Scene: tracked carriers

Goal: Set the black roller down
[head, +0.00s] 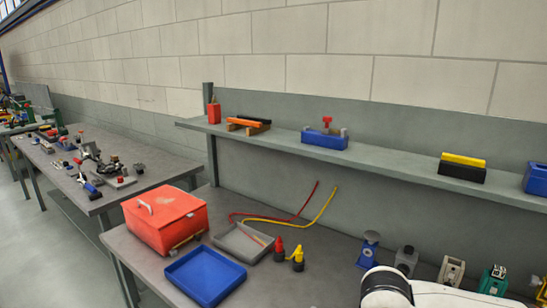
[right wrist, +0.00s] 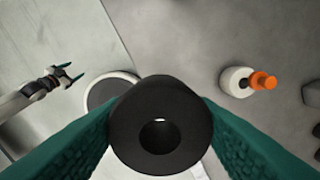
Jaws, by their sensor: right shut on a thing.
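The black roller (right wrist: 145,105) is a thick dark cylinder with a round hole through its end, seen nearly end-on in the right wrist view. My right gripper (right wrist: 160,130) has its green ribbed fingers on both sides of it and is shut on it. How far the roller is above any surface is hard to tell. My left gripper (right wrist: 70,72) shows small at the left of the right wrist view, with its fingers apart and nothing between them. Neither gripper shows in the head view; one white link of my arm is at its bottom right.
The grey bench holds a red box (head: 165,220), a blue tray (head: 206,277), a grey tray (head: 242,243) and small bottles (head: 297,259). A shelf (head: 380,160) runs behind. Several small devices stand at the right. A white thing with an orange top (right wrist: 250,82) is in the right wrist view.

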